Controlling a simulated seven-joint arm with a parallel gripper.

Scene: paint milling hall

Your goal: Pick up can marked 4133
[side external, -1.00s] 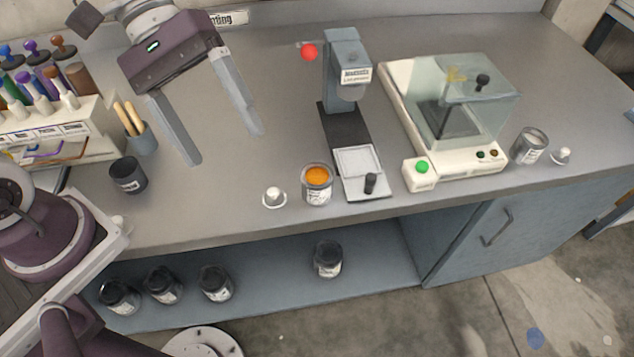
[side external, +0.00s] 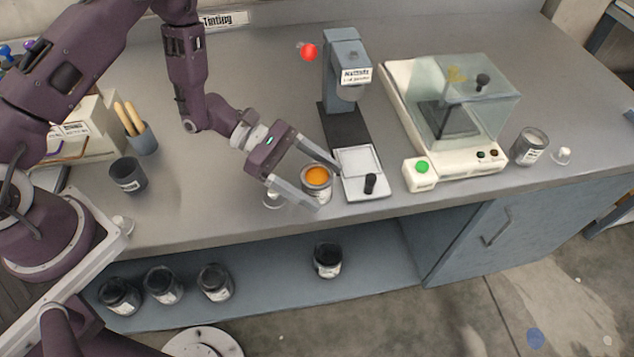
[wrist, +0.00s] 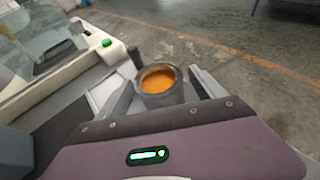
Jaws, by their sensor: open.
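An open can of orange paint (side external: 317,176) with a pale label stands upright on the grey counter, left of the small white plate of the press-like device. It also shows in the wrist view (wrist: 159,84). My gripper (side external: 326,190) is open, with its fingers reaching down on either side of this can. In the wrist view the can sits between the two fingers. I cannot tell whether they touch it. Another can (side external: 529,147), with a grey top and pale label, stands right of the glass-covered balance. The number 4133 is not readable on any can.
A small white-knobbed piece (side external: 272,200) lies just left of the orange can, close to a finger. The grey device (side external: 345,75) and the balance (side external: 450,120) stand to the right. A dark cup (side external: 128,175) stands left. Several dark cans (side external: 215,282) sit on the lower shelf.

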